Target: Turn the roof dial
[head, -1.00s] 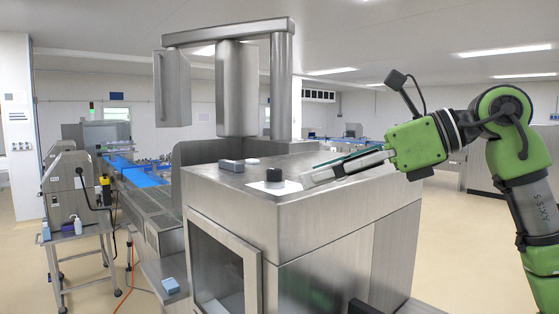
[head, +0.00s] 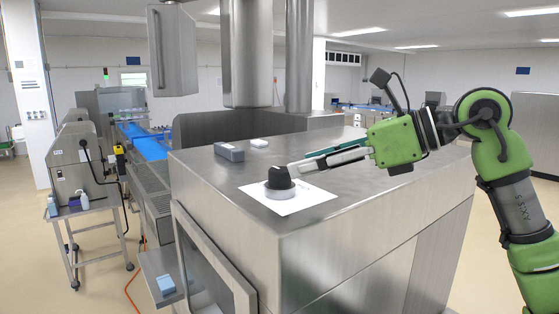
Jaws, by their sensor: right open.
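The roof dial (head: 279,181) is a black knob on a grey round base. It stands on a white plate (head: 305,200) on the flat steel roof of the sealer (head: 370,195). My right gripper (head: 300,166) reaches in from the right with its fingers pointing left. It is open, and its fingertips are right beside the knob in the picture. Whether they touch it I cannot tell. My left gripper is not in view.
A dark grey block (head: 229,152) and a small pale block (head: 259,143) lie on the roof behind the dial. Steel columns (head: 247,55) rise at the roof's back. A blue block (head: 166,284) sits on a low side shelf. A steel cart (head: 75,205) stands at left.

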